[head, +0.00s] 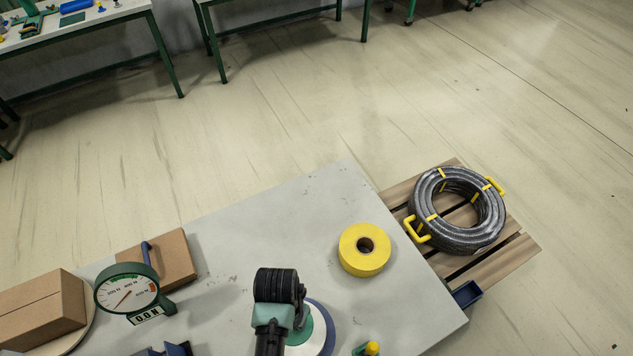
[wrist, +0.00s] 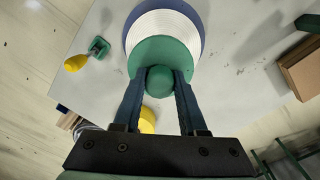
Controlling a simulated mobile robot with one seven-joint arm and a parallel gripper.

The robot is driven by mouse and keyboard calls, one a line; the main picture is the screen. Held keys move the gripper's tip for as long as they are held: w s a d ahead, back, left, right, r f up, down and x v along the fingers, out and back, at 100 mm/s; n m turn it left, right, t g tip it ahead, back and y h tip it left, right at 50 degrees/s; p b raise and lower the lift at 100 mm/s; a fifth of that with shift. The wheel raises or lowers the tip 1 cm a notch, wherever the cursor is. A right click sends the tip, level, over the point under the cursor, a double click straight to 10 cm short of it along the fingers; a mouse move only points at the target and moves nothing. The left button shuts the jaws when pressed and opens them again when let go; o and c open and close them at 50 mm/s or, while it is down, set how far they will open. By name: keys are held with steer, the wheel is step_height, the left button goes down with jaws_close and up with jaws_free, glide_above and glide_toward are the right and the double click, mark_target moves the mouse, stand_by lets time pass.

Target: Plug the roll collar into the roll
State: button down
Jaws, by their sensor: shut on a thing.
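My gripper (wrist: 160,74) is shut on the round knob of a green collar (wrist: 150,50), with one dark finger on each side. The collar's flat disc lies beyond the fingertips. Behind it is a white ringed disc with a blue rim (wrist: 164,21). It is partly covered by the collar, and I cannot tell whether the two touch. In the head view the white disc (head: 320,345) and part of the green collar (head: 300,333) show beside my arm, which hides the fingertips. A yellow roll (head: 365,250) with a dark centre hole lies on the table, apart from the gripper.
The grey table (head: 290,220) has clear room at its middle and back. A round gauge (head: 127,288) and cardboard boxes (head: 42,308) stand at left. A yellow-and-green object (head: 371,348) sits at the front. A hose coil (head: 457,208) lies on a wooden pallet (head: 515,250) at right.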

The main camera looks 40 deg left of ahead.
steer(key=shift+w+a+r, duration=0.1)
steer(key=shift+w+r, duration=0.05)
steer(key=shift+w, duration=0.1)
steer(key=shift+s+a, duration=0.1)
steer(key=shift+s, duration=0.2)
steer(key=shift+w+f, duration=0.15)
steer(key=shift+f, duration=0.15)
steer(key=shift+f+b, duration=2.05)
steer(key=shift+f, duration=0.7)
steer(key=shift+f+b, duration=1.1)
steer(key=shift+f, duration=0.5)
steer(key=shift+c, duration=0.6)
jaws_free()
steer(key=shift+r, duration=0.2)
